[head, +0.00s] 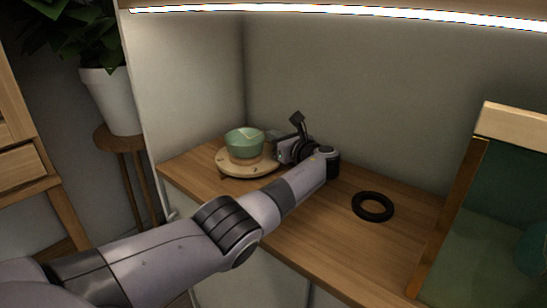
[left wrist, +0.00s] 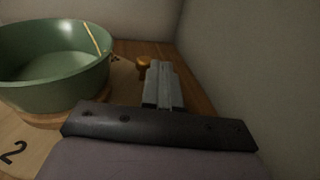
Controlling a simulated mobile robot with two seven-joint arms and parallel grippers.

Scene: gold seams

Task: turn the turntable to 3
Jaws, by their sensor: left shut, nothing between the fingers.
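The round pale wooden turntable (head: 232,171) sits near the back left of the wooden counter. A green bowl (head: 244,142) stands at its middle on a brownish round base. In the left wrist view the turntable (left wrist: 28,135) shows a black number 2 at the lower left, and the bowl (left wrist: 60,82) has a gold seam. My left gripper (head: 272,137) is at the turntable's right side. In the left wrist view its fingers (left wrist: 160,72) are shut and empty, close beside a small wooden peg (left wrist: 144,64). I cannot tell whether they touch it. My right gripper is not in view.
A black ring (head: 372,206) lies on the counter (head: 310,235) to the right of my left arm. A wood-framed green box (head: 483,230) stands at the right. Walls rise behind and left of the turntable. A potted plant (head: 108,98) stands on a stool beyond the left wall.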

